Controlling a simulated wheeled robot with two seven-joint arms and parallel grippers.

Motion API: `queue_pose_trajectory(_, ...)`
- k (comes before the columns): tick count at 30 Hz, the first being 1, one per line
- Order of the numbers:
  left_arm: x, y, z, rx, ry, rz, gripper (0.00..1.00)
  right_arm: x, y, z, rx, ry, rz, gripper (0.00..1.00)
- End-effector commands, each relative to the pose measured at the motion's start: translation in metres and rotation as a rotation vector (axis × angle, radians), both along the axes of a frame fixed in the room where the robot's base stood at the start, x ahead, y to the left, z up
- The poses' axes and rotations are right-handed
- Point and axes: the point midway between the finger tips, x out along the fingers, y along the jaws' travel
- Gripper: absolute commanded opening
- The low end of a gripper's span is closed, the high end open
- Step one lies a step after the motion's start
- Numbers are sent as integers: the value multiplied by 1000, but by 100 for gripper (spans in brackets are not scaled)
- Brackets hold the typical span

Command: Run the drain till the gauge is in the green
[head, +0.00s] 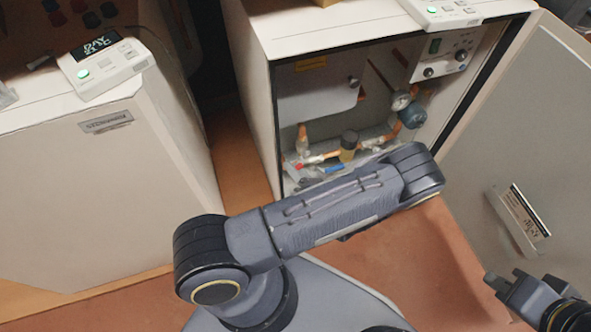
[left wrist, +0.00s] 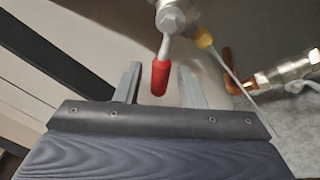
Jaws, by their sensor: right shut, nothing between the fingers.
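The round pressure gauge (head: 400,101) is on the pipework inside the open cabinet. Its face is too small to read in the head view. In the left wrist view a valve lever with a red grip (left wrist: 160,78) hangs from a metal fitting. My left gripper (left wrist: 161,88) is open, with a finger on each side of the red grip and a gap to both. Whether the grip lies fully between the fingers in depth I cannot tell. In the head view my own arm largely hides that gripper. My right gripper (head: 504,281) is shut and empty near the open door.
The cabinet door (head: 500,160) stands open at the right, with a label card (head: 521,221) on it. A blue fitting (head: 413,115) sits beside the gauge. Another closed cabinet (head: 100,190) stands at the left. Pipes and fittings crowd the cabinet's lower part.

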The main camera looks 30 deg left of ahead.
Motion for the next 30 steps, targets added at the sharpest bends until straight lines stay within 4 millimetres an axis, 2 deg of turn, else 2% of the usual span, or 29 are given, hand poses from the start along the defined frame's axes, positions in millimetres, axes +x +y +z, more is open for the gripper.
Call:
queue_pose_trajectory(8, 1, 2, 0, 0, 1, 1, 36, 0, 0, 0, 0, 0, 0, 0)
queue_pose_trajectory(15, 1, 2, 0, 0, 1, 0, 6, 0, 0, 0, 0, 0, 0, 0)
queue_pose_trajectory(17, 1, 2, 0, 0, 1, 0, 0, 0, 0, 0, 0, 0, 0, 0)
queue_pose_trajectory(30, -1, 4, 5, 59, 69, -1, 0, 0, 0, 3, 0, 0, 0, 0)
